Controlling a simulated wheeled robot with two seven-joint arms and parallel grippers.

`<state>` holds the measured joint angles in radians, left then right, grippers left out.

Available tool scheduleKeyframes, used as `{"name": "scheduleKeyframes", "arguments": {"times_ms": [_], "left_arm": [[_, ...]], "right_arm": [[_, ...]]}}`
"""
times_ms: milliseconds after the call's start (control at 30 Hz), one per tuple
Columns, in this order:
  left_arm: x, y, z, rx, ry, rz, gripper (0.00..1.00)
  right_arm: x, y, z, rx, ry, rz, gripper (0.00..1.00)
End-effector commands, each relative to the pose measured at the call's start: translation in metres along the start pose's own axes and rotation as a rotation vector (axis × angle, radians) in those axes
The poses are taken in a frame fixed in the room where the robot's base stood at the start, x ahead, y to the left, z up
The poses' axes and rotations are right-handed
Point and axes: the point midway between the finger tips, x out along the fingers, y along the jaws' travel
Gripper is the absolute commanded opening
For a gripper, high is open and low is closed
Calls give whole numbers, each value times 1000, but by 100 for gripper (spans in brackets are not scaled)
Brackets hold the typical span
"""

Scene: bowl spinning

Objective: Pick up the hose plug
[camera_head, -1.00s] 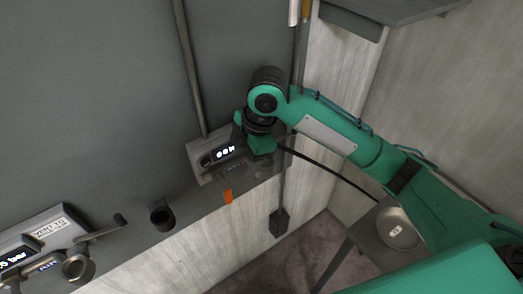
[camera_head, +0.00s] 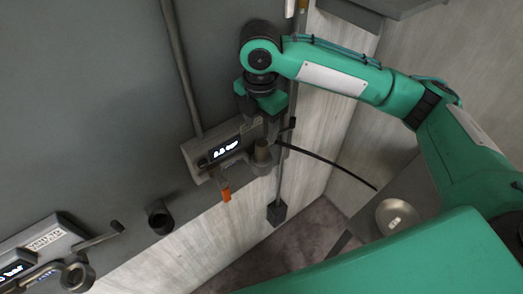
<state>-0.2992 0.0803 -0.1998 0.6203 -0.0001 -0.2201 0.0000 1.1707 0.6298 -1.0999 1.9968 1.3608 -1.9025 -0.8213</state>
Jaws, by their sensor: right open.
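The hose plug looks to be the short brownish cylinder (camera_head: 262,151) standing in the ring of a grey wall unit (camera_head: 208,151) with a lit display. A black hose (camera_head: 330,162) runs from beside it down to the right. My right gripper (camera_head: 266,132) comes in from above, its dark fingers just over and around the top of the cylinder. It is open; I cannot tell whether a finger touches the cylinder. The fingers partly hide the unit's right end. My left gripper is not in view.
A dark round socket (camera_head: 160,218) and a second unit (camera_head: 40,250) are at lower left. A pale round dish (camera_head: 397,217) sits on a grey surface at right. A black box (camera_head: 277,213) hangs below the hose.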

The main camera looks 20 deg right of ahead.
Motion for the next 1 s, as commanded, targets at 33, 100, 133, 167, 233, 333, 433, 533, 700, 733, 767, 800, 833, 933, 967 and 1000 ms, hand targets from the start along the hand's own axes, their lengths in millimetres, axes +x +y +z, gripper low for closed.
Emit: {"name": "scheduleKeyframes", "arguments": {"times_ms": [33, 100, 133, 167, 233, 333, 433, 533, 700, 733, 767, 800, 833, 933, 967, 1000], "left_arm": [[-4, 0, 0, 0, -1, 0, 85], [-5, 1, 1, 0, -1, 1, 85], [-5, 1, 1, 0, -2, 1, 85], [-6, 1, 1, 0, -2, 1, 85], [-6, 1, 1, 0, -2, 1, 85], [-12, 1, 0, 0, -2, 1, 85], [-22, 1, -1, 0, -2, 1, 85], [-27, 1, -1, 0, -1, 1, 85], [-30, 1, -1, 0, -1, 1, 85], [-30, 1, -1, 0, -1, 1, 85], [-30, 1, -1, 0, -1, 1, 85], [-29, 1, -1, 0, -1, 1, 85], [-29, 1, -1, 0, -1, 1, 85], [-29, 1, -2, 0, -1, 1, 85], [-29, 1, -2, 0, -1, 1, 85], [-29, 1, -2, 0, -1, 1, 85]], "right_arm": [[6, 0, 0, 1, 0, -2, 56], [16, 0, 0, 1, 1, -2, 56], [18, 0, 0, 1, 0, -1, 56], [20, 0, 0, 1, 0, 0, 56], [24, 0, 0, 1, 0, 0, 56], [31, -1, 0, 2, 1, -1, 56], [44, -4, -1, 2, 1, -3, 56], [60, -5, -1, 2, 0, -3, 56], [75, -5, -1, 2, 0, 0, 56], [76, -5, -1, 1, 0, 1, 56], [77, -5, -1, 1, 0, 1, 56], [77, -5, -1, 1, 0, 1, 56], [77, -4, -1, 1, 0, 1, 56], [77, -4, -1, 1, 0, 2, 54], [77, -4, -1, 1, 0, 2, 48], [77, -4, -1, 1, 0, 2, 40]]}}
